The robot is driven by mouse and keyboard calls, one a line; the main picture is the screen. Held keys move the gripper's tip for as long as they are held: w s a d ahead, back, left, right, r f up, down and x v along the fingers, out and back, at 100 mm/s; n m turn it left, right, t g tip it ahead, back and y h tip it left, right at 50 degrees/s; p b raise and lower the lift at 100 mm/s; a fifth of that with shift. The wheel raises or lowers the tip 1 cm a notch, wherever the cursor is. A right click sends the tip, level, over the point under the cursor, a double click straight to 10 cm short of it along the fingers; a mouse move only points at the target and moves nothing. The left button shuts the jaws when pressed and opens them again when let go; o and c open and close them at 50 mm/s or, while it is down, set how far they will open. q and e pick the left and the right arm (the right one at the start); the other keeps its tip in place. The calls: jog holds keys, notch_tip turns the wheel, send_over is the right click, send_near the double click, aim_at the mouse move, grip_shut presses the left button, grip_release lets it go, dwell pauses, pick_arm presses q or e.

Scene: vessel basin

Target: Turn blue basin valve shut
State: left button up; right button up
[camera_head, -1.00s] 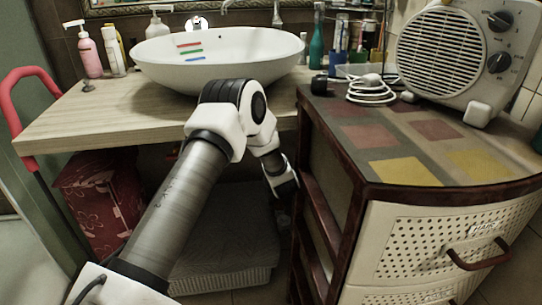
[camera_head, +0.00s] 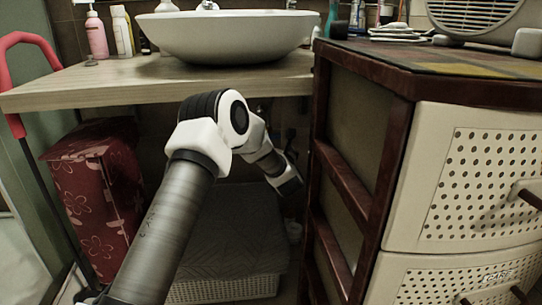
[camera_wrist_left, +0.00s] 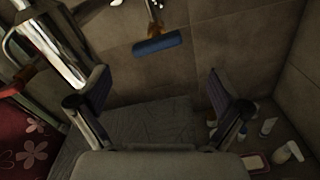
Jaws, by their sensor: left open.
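The blue valve handle (camera_wrist_left: 157,44) shows in the left wrist view as a short blue bar on a brass-coloured stem, in front of the tiled wall. It lies slightly tilted, its right end higher. My left gripper (camera_wrist_left: 147,90) is open and empty, its two fingers spread wide in the lower half of that view. The handle appears above the gap between the fingers, apart from both. In the head view my left arm reaches under the counter, with its wrist end beside the cabinet; the fingers are not clear there. The white basin (camera_head: 225,36) sits on the counter above.
A wooden counter (camera_head: 60,92) overhangs my arm. A cabinet (camera_head: 385,130) stands close on the right. A chrome pipe (camera_wrist_left: 45,40) is left of the handle. A red floral box (camera_head: 95,205) and a grey lidded basket (camera_head: 225,290) stand below; small bottles (camera_wrist_left: 268,126) are at lower right.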

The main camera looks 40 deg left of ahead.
pick_arm(q)
jog(key=w+a+n+b, duration=0.1)
jog(key=a, duration=0.1)
jog(key=w+a+n+b, duration=0.1)
jog(key=w+a, duration=0.1)
jog(key=w+a+f+n+b, duration=0.1)
jog(key=a+n, duration=0.1)
jog(key=shift+w+a+b, duration=0.1)
jog(key=shift+w+b, duration=0.1)
jog(key=shift+b, duration=0.1)
jog(key=shift+w+a+r, duration=0.2)
jog(key=shift+w+a, duration=0.05)
jog(key=shift+a, duration=0.05)
pick_arm(e)
notch_tip(320, 180, down, 5)
jog(key=shift+w, duration=0.1)
pick_arm(q)
jog(key=shift+c, duration=0.4)
jog(key=c, duration=1.1)
pick_arm(e)
jog(key=shift+f, duration=0.1)
